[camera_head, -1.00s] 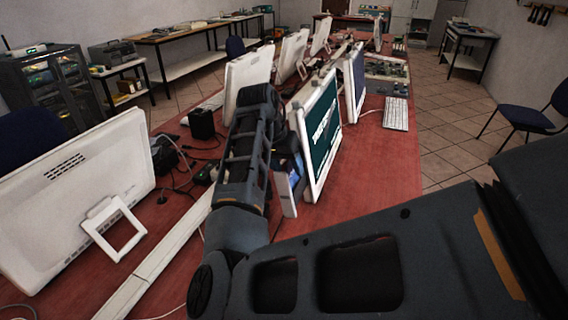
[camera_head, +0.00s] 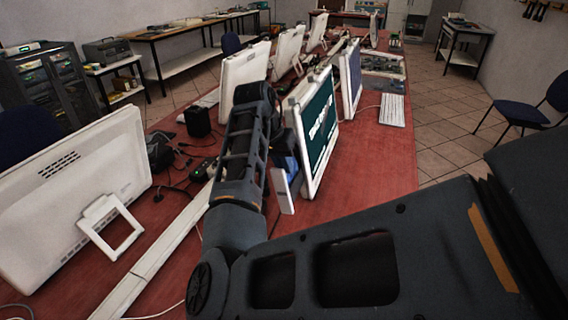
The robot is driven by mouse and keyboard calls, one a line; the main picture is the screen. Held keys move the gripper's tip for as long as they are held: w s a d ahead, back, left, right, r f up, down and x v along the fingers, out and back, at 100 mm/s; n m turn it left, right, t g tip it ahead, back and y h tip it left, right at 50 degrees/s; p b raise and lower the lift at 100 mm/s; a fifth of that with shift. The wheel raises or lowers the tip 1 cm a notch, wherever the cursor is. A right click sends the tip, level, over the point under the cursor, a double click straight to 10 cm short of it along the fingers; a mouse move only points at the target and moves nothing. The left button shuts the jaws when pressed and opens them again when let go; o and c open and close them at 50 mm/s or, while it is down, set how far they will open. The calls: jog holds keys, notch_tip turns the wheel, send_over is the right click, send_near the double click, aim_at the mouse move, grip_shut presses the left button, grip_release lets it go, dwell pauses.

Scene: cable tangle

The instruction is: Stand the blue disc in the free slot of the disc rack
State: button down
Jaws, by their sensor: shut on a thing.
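My arm reaches from the lower right to the middle of the picture, over the red table (camera_head: 375,165). Its dark forearm and wrist stand left of a white monitor with a lit screen (camera_head: 321,125). The wrist bends down behind the forearm, so my gripper's fingers and whatever lies between them are hidden. A small blue patch (camera_head: 290,163) shows between the forearm and that monitor, above a white upright panel. I cannot tell whether it is the blue disc. I cannot make out the disc rack or its free slot.
A large white monitor (camera_head: 75,195) stands at the left front, and more monitors stand in a row farther back. A white cable duct (camera_head: 155,258) runs along the table. Loose cables and black boxes lie left of my forearm. A keyboard (camera_head: 392,110) lies right; the table in front of it is clear.

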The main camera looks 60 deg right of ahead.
jog(key=shift+r, duration=0.1)
notch_tip(320, 180, up, 12)
jog(key=w+p, duration=0.2)
jog(key=p, duration=0.1)
jog(key=shift+w+a+r, duration=0.2)
jog(key=shift+w+r, duration=0.05)
jog(key=shift+w, duration=0.1)
dwell(1.2)
